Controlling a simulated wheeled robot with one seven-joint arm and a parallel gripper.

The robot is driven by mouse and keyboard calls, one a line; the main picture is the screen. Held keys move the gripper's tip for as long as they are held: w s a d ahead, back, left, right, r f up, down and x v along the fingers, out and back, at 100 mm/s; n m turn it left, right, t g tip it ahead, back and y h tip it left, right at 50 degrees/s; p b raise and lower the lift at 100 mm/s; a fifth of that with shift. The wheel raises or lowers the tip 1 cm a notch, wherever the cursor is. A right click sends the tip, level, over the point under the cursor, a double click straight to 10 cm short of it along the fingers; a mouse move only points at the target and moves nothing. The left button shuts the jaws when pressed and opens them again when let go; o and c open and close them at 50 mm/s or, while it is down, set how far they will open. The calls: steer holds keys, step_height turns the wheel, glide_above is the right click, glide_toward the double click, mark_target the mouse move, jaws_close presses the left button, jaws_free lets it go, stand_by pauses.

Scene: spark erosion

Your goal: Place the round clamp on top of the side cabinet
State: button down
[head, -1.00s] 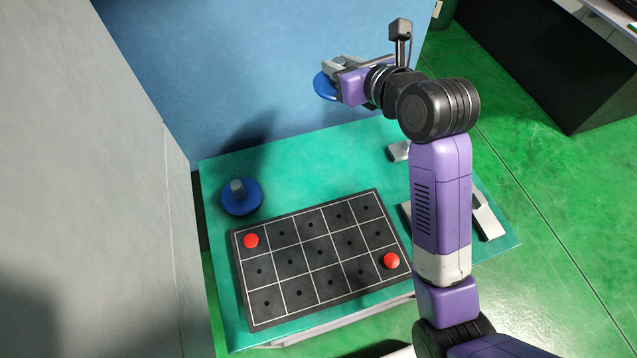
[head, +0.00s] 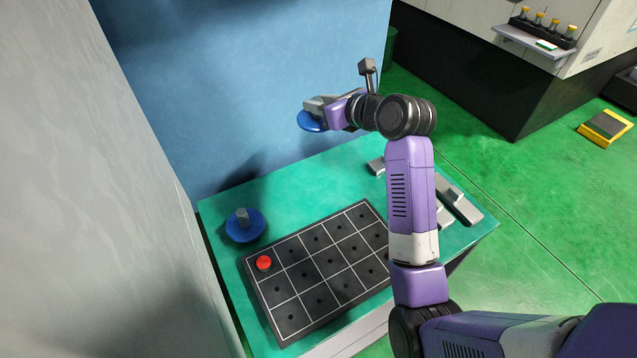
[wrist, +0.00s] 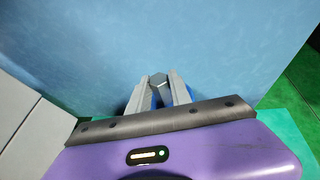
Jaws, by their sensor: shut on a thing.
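My gripper (head: 318,105) is shut on a round clamp (head: 310,122), a blue disc with a grey knob. I hold it in the air in front of the blue wall, above the far part of a teal-topped bench (head: 320,174). In the wrist view the grey fingers (wrist: 158,92) close around the grey knob (wrist: 158,78), and only slivers of the blue disc show. A second, similar blue disc with a grey knob (head: 245,224) stands on the left of the bench top. I cannot tell for sure which piece of furniture is the side cabinet.
A black gridded plate (head: 318,270) with a red button (head: 264,263) lies on the bench. Grey metal blocks (head: 460,204) lie at its right. A grey wall (head: 130,200) stands close on the left. A machine with a bottle shelf (head: 535,38) is at the upper right; green floor lies between.

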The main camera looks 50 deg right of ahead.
step_height(320, 180, down, 17)
steer(key=shift+f+b, duration=0.1)
steer(key=shift+b, duration=0.2)
stand_by(0.4)
steer(key=c, duration=1.6)
jaws_free()
steer(key=shift+f, duration=0.2)
steer(key=o, duration=0.4)
steer(key=shift+o, duration=0.2)
steer(key=shift+r, duration=0.25)
steer(key=v, duration=1.2)
